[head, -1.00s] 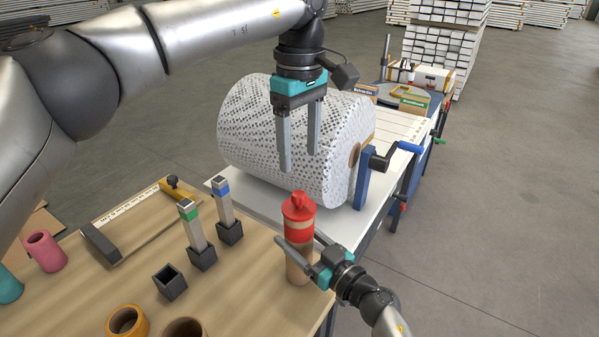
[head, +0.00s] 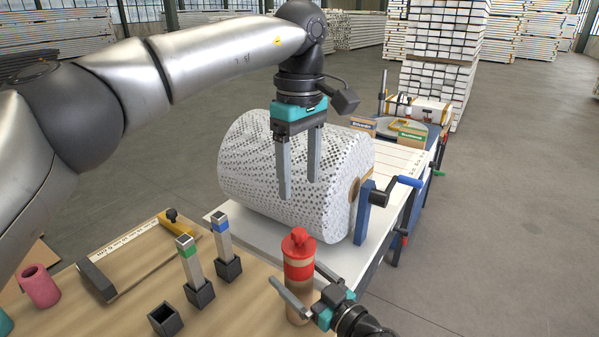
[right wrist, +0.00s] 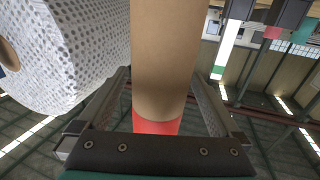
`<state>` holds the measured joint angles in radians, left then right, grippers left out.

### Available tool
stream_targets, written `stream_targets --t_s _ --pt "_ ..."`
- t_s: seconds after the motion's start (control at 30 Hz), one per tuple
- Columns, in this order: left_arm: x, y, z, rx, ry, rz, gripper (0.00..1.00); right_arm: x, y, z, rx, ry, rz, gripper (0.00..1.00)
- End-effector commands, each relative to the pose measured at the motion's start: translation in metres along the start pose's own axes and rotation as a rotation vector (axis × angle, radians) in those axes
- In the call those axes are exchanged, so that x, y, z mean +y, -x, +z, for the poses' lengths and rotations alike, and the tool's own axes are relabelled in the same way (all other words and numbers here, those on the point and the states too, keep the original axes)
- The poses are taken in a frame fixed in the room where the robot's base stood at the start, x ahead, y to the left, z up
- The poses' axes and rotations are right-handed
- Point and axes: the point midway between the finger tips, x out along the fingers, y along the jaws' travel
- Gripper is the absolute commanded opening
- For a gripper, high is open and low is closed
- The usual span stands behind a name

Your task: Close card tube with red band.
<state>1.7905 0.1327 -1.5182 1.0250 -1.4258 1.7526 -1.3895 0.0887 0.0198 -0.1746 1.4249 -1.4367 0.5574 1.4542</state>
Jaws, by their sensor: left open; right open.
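The card tube with the red band (head: 299,271) stands upright near the right edge of the wooden table. A red cap (head: 298,242) with a knob sits at its top end; I cannot tell how fully it is seated. My right gripper (head: 295,273) is open, with one finger on each side of the tube; contact is not clear. In the right wrist view the brown tube (right wrist: 163,60) runs between the open fingers, with a red part (right wrist: 155,126) close to the palm. My left gripper (head: 299,190) is open and empty, above and behind the tube, in front of the large roll.
A large patterned roll (head: 270,165) lies on the white bench behind. Green-topped (head: 190,262) and blue-topped (head: 222,240) posts stand in black holders left of the tube.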

Motion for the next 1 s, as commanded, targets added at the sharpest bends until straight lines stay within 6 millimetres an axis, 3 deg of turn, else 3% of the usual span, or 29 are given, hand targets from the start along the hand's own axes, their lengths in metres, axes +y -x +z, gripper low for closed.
stream_targets --t_s 0.27,0.7,1.0 --pt "0.0 0.008 0.0 0.0 0.0 0.0 0.69 0.0 0.03 0.0 -0.005 0.002 0.0 1.0" --pt "0.0 0.018 0.0 0.0 0.0 0.0 0.69 -0.001 0.124 0.001 -0.004 0.0 -0.001 1.0" --pt "0.0 0.018 0.0 0.0 0.0 0.0 0.69 0.0 0.151 0.0 -0.001 0.001 -0.001 1.0"
